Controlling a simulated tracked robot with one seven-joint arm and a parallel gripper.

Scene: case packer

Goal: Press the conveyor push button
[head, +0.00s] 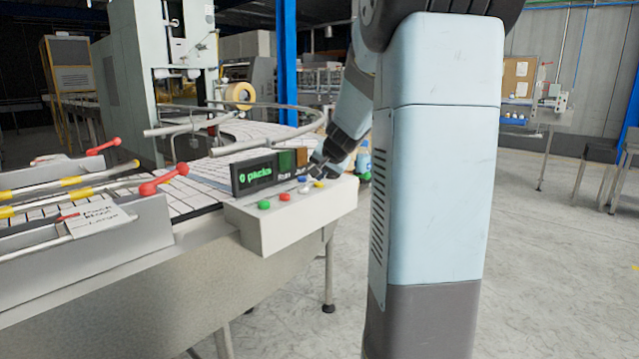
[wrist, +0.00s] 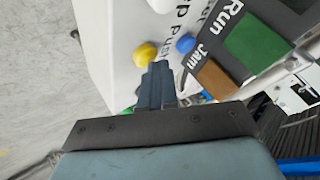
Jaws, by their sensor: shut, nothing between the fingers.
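A white control box (head: 290,222) stands at the end of the conveyor (head: 215,185) in the head view. On its top are a green button (head: 264,205), a red button (head: 285,196) and further small buttons near my gripper (head: 318,172). In the wrist view my gripper (wrist: 159,66) is shut and empty over the box, its tip beside a yellow button (wrist: 145,54). A blue button (wrist: 186,43) lies just right of the tip. Whether the tip touches any button I cannot tell. The lettering near them is partly cut off, so which button is the conveyor's is unclear.
A dark display (head: 254,174) reading "0 packs" stands behind the buttons, with a green Run panel (wrist: 255,42) and a brown Jam panel (wrist: 216,80) beside it. Red-ended rails (head: 165,181) lie left. Open floor (head: 560,240) is at right.

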